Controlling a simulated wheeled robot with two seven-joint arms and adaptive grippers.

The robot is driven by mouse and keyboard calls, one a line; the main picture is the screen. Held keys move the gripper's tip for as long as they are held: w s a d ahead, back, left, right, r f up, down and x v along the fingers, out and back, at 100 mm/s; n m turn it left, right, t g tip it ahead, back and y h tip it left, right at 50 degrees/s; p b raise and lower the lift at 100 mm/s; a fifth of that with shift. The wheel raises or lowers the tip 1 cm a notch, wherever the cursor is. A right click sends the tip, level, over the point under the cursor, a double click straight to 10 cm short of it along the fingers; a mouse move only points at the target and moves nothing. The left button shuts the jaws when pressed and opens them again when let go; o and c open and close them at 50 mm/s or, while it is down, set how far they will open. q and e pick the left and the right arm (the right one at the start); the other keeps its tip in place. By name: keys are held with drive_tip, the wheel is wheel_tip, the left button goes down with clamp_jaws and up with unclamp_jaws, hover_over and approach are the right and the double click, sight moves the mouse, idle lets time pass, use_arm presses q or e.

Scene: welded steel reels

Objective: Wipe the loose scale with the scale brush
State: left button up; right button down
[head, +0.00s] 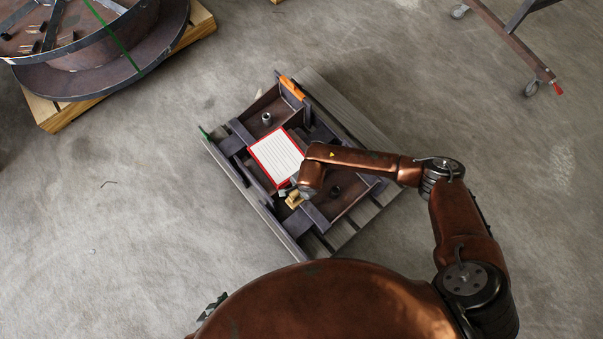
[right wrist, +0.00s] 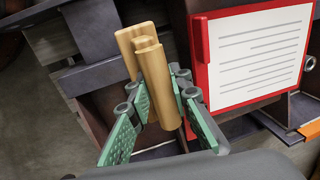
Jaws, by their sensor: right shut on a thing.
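The scale brush (head: 294,199) shows as a small pale wooden block on the welded steel frame. In the right wrist view its wooden body (right wrist: 158,82) stands between the green-padded fingers of my right gripper (right wrist: 160,98), which is shut on it. In the head view my right gripper (head: 288,192) is small and partly hidden under my arm. I cannot make out any loose scale or the bristles. A dark part that may be my left gripper (head: 212,305) shows at the edge of my body; its jaws cannot be read.
A red-edged board with a lined white sheet (head: 276,158) lies on the steel frame (head: 345,200), close beside the brush. The frame rests on a grey slatted pallet (head: 375,215). A large steel reel (head: 110,50) stands at upper left, a wheeled stand (head: 515,50) at upper right.

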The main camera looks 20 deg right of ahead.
drive_tip(key=shift+r+p, duration=0.45)
drive_tip(key=shift+r, duration=0.6)
drive_tip(key=shift+r+p, duration=1.1)
drive_tip(key=shift+r, duration=0.5)
drive_tip(key=shift+f, duration=0.1)
